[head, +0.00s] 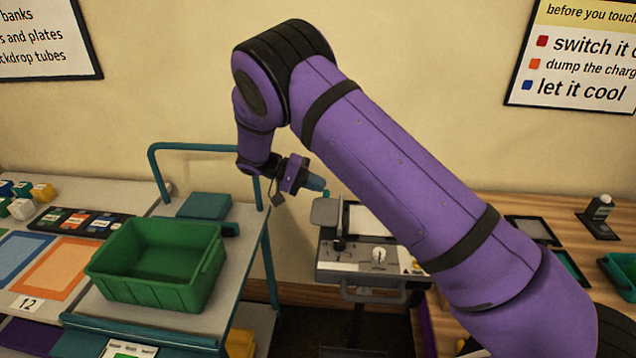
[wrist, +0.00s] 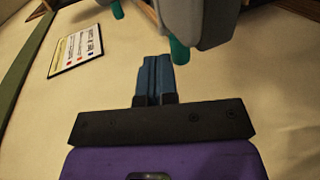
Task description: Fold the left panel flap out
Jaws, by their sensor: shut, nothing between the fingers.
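My gripper (head: 316,184) is at the end of my raised purple arm, near the middle of the head view. In the wrist view its blue fingers (wrist: 155,78) are together and empty. A small grey panel (head: 325,211), which may be the left flap, stands just below the fingertips at the left of a grey unit (head: 340,268). A dark-framed pale panel (head: 362,219) stands beside it, partly hidden by my arm. In the wrist view a grey rounded body (wrist: 205,20) with a teal peg (wrist: 180,50) is close beyond the fingertips. I cannot tell whether they touch it.
A green bin (head: 160,262) sits on a grey cart with a teal rail (head: 195,147), left of the unit. A teal block (head: 205,205) lies behind the bin. A wooden bench (head: 500,210) with dark frames and a small stand (head: 598,215) is at right.

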